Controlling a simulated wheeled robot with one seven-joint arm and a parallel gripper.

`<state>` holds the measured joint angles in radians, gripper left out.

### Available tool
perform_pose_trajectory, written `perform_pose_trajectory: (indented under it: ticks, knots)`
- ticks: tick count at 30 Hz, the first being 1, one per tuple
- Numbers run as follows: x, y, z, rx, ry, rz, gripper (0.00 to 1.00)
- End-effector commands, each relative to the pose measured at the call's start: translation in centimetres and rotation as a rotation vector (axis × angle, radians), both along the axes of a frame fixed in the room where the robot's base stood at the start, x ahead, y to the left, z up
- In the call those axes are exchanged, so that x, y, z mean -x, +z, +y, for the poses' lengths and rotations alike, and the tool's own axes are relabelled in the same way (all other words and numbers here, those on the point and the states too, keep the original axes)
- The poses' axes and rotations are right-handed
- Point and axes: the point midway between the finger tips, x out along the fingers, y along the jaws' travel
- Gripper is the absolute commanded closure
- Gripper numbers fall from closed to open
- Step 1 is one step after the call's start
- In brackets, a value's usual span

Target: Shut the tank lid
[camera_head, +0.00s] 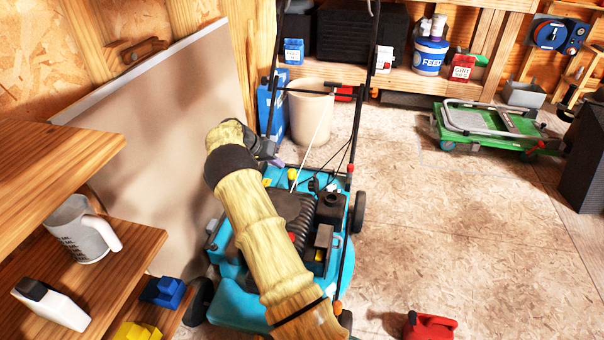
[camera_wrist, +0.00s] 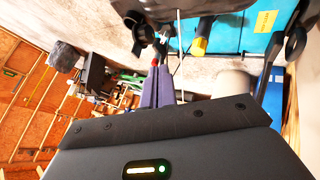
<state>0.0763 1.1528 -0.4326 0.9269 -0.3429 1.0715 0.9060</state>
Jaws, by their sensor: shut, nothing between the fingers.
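The turquoise mower (camera_head: 235,302) stands on the shed floor, with a dark ribbed engine cover on top. A black tank-like box with a round top (camera_head: 331,207) sits at the right of the engine. I cannot tell for sure which part is the tank lid, or how far open it is. My gripper (camera_head: 277,162) is above the mower's far side, near the handle's base, left of the black box. In the wrist view my gripper's purple fingers (camera_wrist: 158,72) are together and empty, near dark mower parts and a yellow knob (camera_wrist: 199,46). My arm hides part of the mower.
The mower's black handle bars (camera_head: 357,110) rise close to my gripper. A beige bin (camera_head: 310,115) stands behind. Wooden shelves (camera_head: 110,255) and a leaning board (camera_head: 165,110) are at left. A red can (camera_head: 430,327) is at front right. The floor at right is largely clear.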

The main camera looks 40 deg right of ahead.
Motion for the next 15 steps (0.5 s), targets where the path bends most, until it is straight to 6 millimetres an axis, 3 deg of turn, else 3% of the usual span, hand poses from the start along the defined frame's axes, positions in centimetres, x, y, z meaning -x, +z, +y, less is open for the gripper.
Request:
perform_pose_trajectory:
  ticks: [5, 15]
  knots:
    - [0.2, -1.2, -0.8, -0.001, 0.0, 0.0, 1.0]
    - [0.8, -5.7, -4.3, -0.002, -0.002, 0.0, 1.0]
